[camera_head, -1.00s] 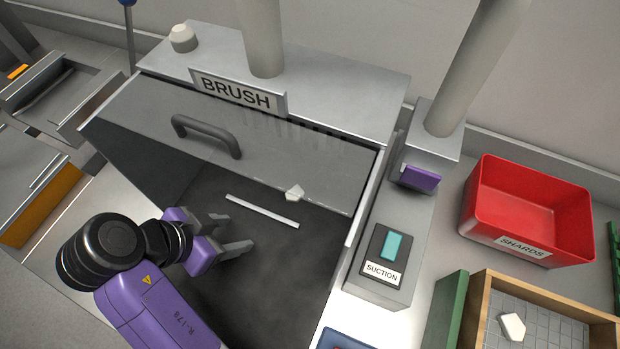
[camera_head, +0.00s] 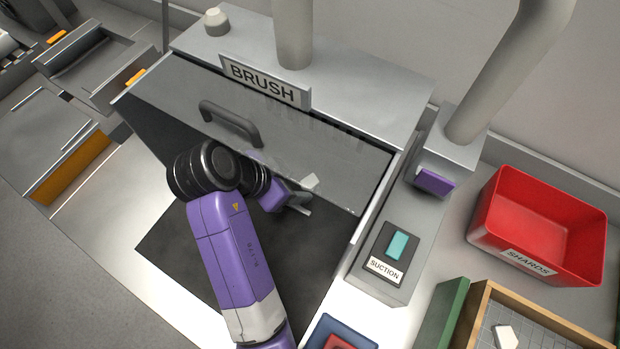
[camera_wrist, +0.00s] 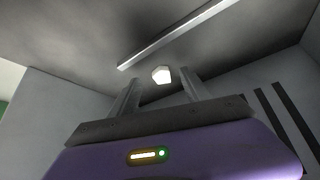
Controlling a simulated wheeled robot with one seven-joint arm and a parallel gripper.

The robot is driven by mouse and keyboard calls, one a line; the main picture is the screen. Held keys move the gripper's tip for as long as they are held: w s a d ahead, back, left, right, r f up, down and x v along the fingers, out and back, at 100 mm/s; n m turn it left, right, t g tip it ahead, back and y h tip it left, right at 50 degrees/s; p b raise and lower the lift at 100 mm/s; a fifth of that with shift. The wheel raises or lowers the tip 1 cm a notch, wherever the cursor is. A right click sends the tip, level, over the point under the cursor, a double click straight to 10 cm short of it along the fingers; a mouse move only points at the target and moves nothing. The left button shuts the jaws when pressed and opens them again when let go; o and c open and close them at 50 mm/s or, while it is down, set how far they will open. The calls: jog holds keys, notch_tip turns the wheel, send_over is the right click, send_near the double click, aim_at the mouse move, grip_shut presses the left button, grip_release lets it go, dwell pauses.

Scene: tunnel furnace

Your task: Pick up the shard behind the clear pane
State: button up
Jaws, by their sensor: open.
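The shard (camera_head: 311,181) is a small white chip on the dark floor of the brush station, seen at the lower edge of the tilted clear pane (camera_head: 310,140). The pane has a grey handle (camera_head: 230,120). My gripper (camera_head: 302,203) is low, reaching in under the pane's lower edge, close to the shard. In the wrist view the shard (camera_wrist: 161,74) lies just beyond the tips of my open gripper (camera_wrist: 160,88), roughly centred between the two fingers. The fingers do not visibly touch it. My arm hides part of the floor.
A pale strip (camera_wrist: 175,35) lies beyond the shard in the wrist view. On the right stand the suction box (camera_head: 385,265), the red SHARDS bin (camera_head: 535,225) and a wooden tray (camera_head: 545,320) holding another white piece (camera_head: 506,337). The BRUSH housing (camera_head: 350,85) is behind the pane.

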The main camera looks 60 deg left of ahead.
jog(key=w+f, duration=0.1)
jog(key=w+p, duration=0.1)
jog(key=w, duration=0.1)
jog(key=shift+a+f, duration=0.1)
jog(key=shift+f, duration=0.3)
jog(key=shift+w+f, duration=0.1)
jog(key=shift+f, duration=0.3)
grip_shut()
